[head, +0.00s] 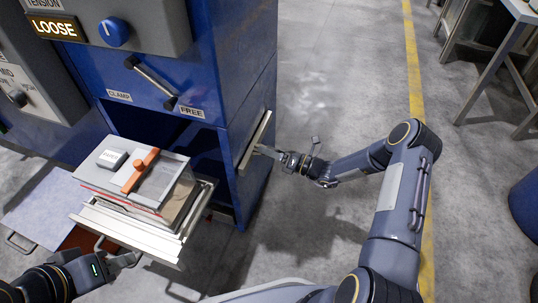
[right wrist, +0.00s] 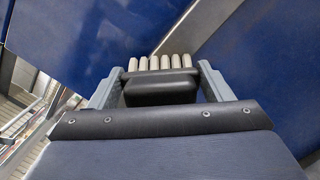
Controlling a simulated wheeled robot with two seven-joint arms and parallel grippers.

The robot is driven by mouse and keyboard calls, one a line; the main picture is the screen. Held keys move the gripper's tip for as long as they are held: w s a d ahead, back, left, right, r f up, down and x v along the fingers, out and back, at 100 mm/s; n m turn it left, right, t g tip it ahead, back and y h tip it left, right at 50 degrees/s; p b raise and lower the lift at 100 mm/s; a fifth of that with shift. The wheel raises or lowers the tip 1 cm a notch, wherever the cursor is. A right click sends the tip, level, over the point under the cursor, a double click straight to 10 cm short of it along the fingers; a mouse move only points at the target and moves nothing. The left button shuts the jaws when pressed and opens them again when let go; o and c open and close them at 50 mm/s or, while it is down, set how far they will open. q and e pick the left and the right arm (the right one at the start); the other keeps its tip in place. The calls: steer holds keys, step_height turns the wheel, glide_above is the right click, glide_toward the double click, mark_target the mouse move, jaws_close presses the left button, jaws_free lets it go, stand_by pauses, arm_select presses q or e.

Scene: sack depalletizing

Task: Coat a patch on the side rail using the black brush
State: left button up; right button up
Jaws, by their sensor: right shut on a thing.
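The side rail (head: 255,143) is a pale metal strip running slantwise down the side of the blue machine. It also shows as a grey band in the right wrist view (right wrist: 212,28). I cannot tell whether the bristles touch the rail. My left gripper (head: 128,260) is beside the tray's front handle; its jaw state is unclear.
A metal tray (head: 125,232) extends from the blue machine (head: 190,75) with a stack holding a grey plate and orange bar (head: 140,172). A knob, lever and LOOSE sign are above. Floor right of the machine is clear; a metal table (head: 500,60) stands far right.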

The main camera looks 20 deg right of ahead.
steer(key=shift+w+d+b, duration=0.4)
steer(key=shift+w, duration=0.3)
steer(key=shift+w+d+b, duration=0.35)
steer(key=shift+w+d, duration=0.05)
steer(key=shift+w, duration=0.3)
